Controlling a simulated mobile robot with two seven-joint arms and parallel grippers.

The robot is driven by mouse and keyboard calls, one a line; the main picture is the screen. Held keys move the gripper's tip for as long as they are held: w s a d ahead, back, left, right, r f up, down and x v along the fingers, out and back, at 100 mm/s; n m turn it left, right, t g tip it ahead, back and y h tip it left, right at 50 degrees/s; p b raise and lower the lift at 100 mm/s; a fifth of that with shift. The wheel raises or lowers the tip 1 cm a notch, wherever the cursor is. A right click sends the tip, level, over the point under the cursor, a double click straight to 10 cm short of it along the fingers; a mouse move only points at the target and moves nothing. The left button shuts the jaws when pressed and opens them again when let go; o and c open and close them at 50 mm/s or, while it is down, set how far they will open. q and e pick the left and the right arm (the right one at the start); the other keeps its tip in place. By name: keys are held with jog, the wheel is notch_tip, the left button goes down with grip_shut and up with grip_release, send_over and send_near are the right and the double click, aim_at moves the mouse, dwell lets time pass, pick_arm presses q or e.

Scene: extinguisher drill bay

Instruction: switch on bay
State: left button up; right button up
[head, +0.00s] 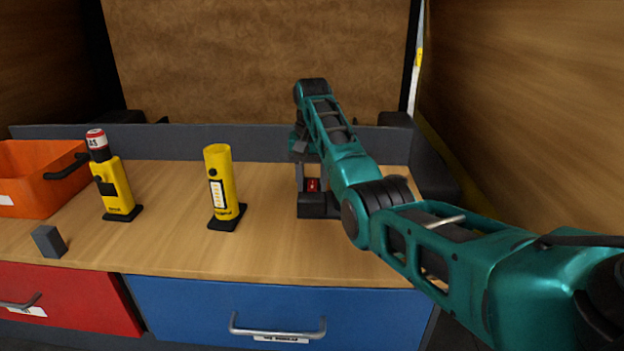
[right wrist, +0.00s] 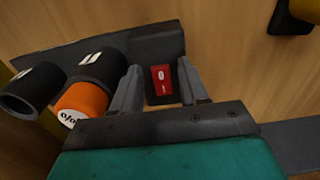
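A red rocker switch (head: 313,185) sits on a small black box (head: 317,207) at the right of the wooden bench. In the right wrist view the rocker (right wrist: 161,80) carries a white 0 and a white bar; which side is pressed cannot be told. My right gripper (head: 312,172) points down over the box. Its two grey fingers are apart on either side of the rocker, with nothing held between them, as the right wrist view (right wrist: 159,68) also shows. Whether a finger touches the box cannot be told. My left gripper is out of view.
Two yellow upright units (head: 114,188) (head: 222,185) stand on black bases left of the box. A grey block (head: 49,241) and an orange bin (head: 30,195) are further left. Black and orange cylinders (right wrist: 83,103) lie beside the rocker in the right wrist view.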

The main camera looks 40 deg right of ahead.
aim_at(312, 183)
grip_shut()
jog(key=shift+w+d+r+g+y, duration=0.15)
jog(key=shift+w+d+g+y, duration=0.05)
jog(key=shift+g+y, duration=0.3)
dwell(0.4)
jog(key=shift+o, duration=0.7)
grip_release()
notch_tip(312, 183, up, 13)
jog(key=w+d, duration=0.1)
